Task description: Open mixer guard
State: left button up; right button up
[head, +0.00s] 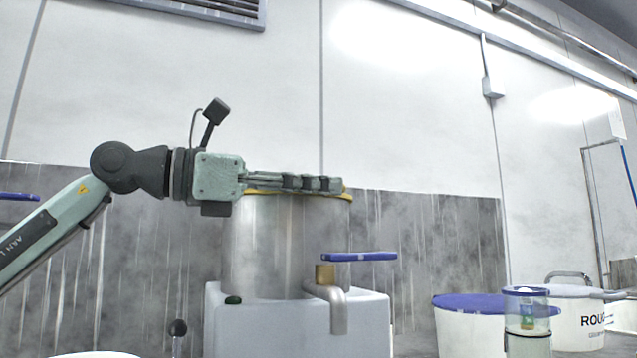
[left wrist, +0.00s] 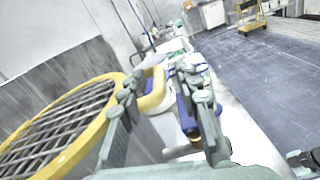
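The mixer is a steel drum (head: 285,240) on a pale base (head: 300,325). Its guard, a grey grille with a yellow rim (left wrist: 104,82), lies flat over the drum top. In the head view only a thin yellow edge (head: 347,197) of the guard shows. A yellow handle (left wrist: 152,92) sticks out from the guard's rim. My left gripper (head: 340,186) reaches in level at the height of the rim. In the left wrist view its fingers (left wrist: 166,72) are apart, with the handle between them, nearer the left finger. Contact cannot be told.
A drain pipe (head: 337,310) with a blue-handled valve (head: 358,256) is at the drum's front. White tubs, one with a blue lid (head: 480,303), and a clear jar (head: 527,322) stand at right. A wall panel (head: 430,240) is behind. Open floor (left wrist: 265,75) lies beyond.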

pick_arm(q)
jog(key=shift+w+d, duration=0.2)
jog(key=shift+d, duration=0.2)
grip_shut()
